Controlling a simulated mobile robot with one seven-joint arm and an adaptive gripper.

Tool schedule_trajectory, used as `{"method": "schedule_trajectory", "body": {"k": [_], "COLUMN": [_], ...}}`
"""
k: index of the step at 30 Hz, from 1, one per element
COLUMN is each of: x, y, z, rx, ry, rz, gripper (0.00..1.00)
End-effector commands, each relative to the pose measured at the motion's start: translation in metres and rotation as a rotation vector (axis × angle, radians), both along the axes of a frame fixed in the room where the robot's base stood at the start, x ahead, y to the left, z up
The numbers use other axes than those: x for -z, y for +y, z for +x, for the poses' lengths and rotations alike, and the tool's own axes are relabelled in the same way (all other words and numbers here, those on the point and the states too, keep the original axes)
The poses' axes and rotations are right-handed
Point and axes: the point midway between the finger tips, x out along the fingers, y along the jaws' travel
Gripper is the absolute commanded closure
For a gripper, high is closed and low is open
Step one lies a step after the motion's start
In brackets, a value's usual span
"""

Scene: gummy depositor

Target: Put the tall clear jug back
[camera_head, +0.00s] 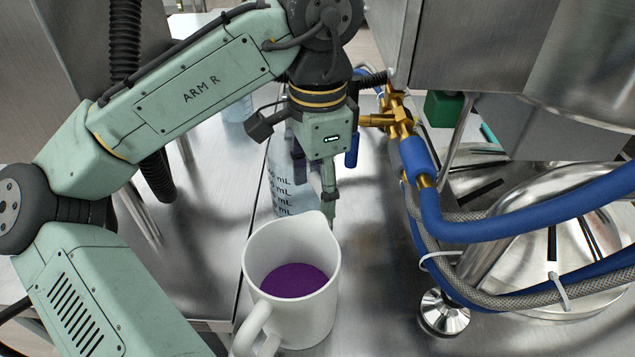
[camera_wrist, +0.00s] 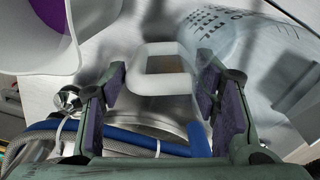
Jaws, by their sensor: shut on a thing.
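The tall clear jug (camera_head: 282,190) with dark mL markings is in the head view behind the white pitcher, partly hidden by my gripper and that pitcher. In the wrist view its clear body (camera_wrist: 225,40) is at the upper right and its pale loop handle (camera_wrist: 153,84) lies between my fingers. My gripper (camera_head: 329,195) points down at the jug's right side. In the wrist view my gripper (camera_wrist: 162,88), with purple finger pads, is shut on the handle. I cannot tell whether the jug's base touches the metal surface.
A white pitcher (camera_head: 318,312) with purple liquid stands close in front of the jug; it also shows in the wrist view (camera_wrist: 90,22). Blue hoses (camera_head: 510,232) and brass fittings (camera_head: 400,115) are on the right. A metal foot (camera_head: 445,312) stands at lower right. Another clear container (camera_head: 238,109) is behind.

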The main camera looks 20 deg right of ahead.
Motion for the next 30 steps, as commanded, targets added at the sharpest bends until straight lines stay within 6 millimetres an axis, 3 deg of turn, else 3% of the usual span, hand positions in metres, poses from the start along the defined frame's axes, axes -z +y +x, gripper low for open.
{"method": "schedule_trajectory", "body": {"k": [9, 10, 19, 30], "x": [0.0022, 0.0028, 0.0021, -0.0024], "y": [-0.0001, -0.0001, -0.0001, 0.0000], "z": [-0.0001, -0.0002, -0.0001, 0.0002], "rx": [0.001, 0.001, 0.001, 0.000], "ry": [-0.001, 0.000, 0.000, -0.002], "rz": [0.000, 0.000, 0.000, 0.000], "gripper": [1.00, 0.44, 0.24, 0.24]}}
